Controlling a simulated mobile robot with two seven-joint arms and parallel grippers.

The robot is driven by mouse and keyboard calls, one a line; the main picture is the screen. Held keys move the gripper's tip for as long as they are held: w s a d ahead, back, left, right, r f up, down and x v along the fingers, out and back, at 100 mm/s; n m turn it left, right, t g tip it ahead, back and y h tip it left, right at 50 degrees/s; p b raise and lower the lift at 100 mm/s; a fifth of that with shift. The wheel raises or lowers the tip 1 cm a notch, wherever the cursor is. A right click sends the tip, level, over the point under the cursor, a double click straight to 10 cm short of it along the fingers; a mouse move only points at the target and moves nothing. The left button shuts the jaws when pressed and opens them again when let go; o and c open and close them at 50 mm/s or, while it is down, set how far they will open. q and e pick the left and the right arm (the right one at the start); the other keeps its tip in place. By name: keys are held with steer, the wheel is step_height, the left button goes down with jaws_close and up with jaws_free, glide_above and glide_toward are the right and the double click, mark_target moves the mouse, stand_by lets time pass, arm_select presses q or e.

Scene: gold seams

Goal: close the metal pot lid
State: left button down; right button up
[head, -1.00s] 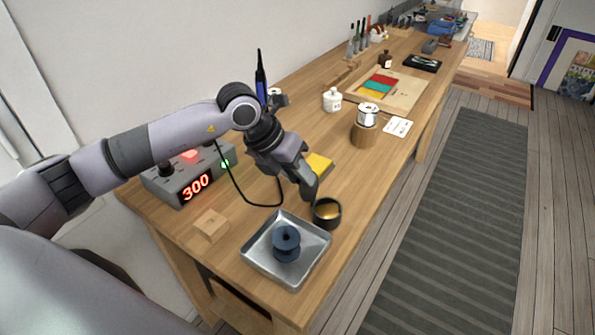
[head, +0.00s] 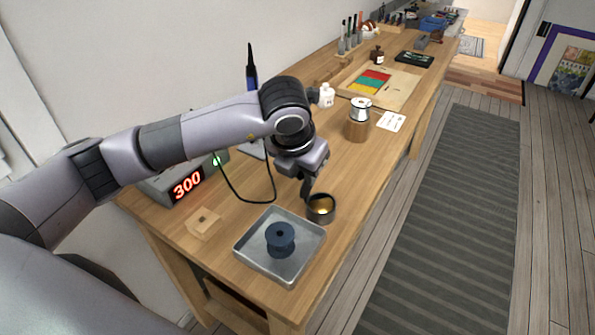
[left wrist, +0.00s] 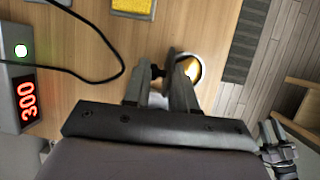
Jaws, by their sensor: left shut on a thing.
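The metal pot (head: 320,209) is a small dark round tin with a gold inside, near the tray's upper right corner. Its open mouth also shows in the left wrist view (left wrist: 190,68). My left gripper (head: 305,197) points down at the pot's left rim. In the left wrist view its fingers (left wrist: 160,78) are closed around a small dark piece beside the mouth, which looks like part of the lid; the fingers hide most of it. A grey jointed part at the lower right there, seemingly my right gripper (left wrist: 278,143), is too unclear to read its jaws.
A wooden block (head: 203,222) and a box reading 300 (head: 180,187) stand to the left. A cable loops behind. A yellow pad (left wrist: 133,6) lies near.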

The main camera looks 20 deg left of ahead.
arm_select(q)
steer(key=shift+d+y+b, duration=0.5)
steer(key=shift+y+b, duration=0.25)
steer(key=shift+y, duration=0.25)
steer(key=shift+r, duration=0.1)
steer(key=c, duration=1)
jaws_free()
steer(key=v, duration=0.7)
steer(key=shift+s+b, duration=0.2)
steer(key=shift+b, duration=0.25)
steer(key=shift+d, duration=0.1)
